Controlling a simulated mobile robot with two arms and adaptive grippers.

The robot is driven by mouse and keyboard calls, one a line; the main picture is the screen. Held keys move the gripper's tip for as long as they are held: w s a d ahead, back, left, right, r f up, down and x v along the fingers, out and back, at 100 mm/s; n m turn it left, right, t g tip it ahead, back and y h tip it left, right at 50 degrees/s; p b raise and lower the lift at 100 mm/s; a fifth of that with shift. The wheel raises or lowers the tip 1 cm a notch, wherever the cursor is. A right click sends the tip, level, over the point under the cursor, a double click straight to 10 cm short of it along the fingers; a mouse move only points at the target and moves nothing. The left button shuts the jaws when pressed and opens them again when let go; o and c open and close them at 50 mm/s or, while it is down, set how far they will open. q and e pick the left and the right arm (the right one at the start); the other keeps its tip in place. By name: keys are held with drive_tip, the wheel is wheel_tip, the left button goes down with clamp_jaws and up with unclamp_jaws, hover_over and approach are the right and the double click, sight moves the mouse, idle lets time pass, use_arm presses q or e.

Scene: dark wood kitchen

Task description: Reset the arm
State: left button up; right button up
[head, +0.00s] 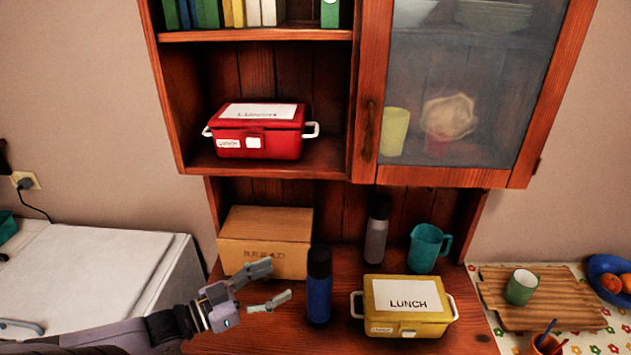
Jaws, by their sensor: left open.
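My left gripper (268,284) comes in from the lower left over the front left of the wooden counter (345,338). Its two fingers are apart with nothing between them. It is in front of the wooden bread box (262,242) and to the left of a blue bottle with a black cap (319,288). My right gripper is not in the head view.
A yellow lunch box (406,306), a grey bottle (376,240) and a teal jug (425,248) stand on the counter. A red lunch box (258,131) is on the shelf above, beside a closed glass cabinet door (455,95). A white appliance (90,275) stands left.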

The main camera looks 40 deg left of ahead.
use_arm(q)
drive_tip(key=s+d+f+n+g+y, duration=0.1)
drive_tip(key=s+d+f+g+y, duration=0.1)
drive_tip(key=d+f+g+y, duration=0.3)
drive_tip(key=s+d+f+n+g, duration=0.1)
drive_tip(key=s+d+f, duration=0.15)
drive_tip(key=f, duration=0.45)
drive_tip(key=s+d+g+y, duration=0.2)
drive_tip(key=s+d+g, duration=0.5)
drive_tip(key=s+d, duration=0.2)
wheel_tip(320, 180, down, 30)
drive_tip(key=s+g+b, duration=0.1)
drive_tip(key=s+b, duration=0.1)
drive_tip(key=b, duration=0.1)
drive_tip(key=s+a+f+g+b, duration=0.1)
drive_tip(key=s+f, duration=0.6)
drive_tip(key=f, duration=0.4)
drive_tip(key=shift+a+b, duration=0.15)
drive_tip(key=shift+b, duration=0.15)
drive_tip(key=shift+g, duration=0.3)
drive_tip(key=s+f, duration=0.2)
drive_tip(key=s, duration=0.1)
drive_tip(key=s+a+f, duration=0.1)
drive_tip(key=s+f, duration=0.2)
drive_tip(key=s+a+f+b, duration=0.1)
drive_tip(key=s+f, duration=0.1)
drive_tip(key=s, duration=0.2)
drive_tip(key=shift+f, duration=0.3)
drive_tip(key=shift+c, duration=0.2)
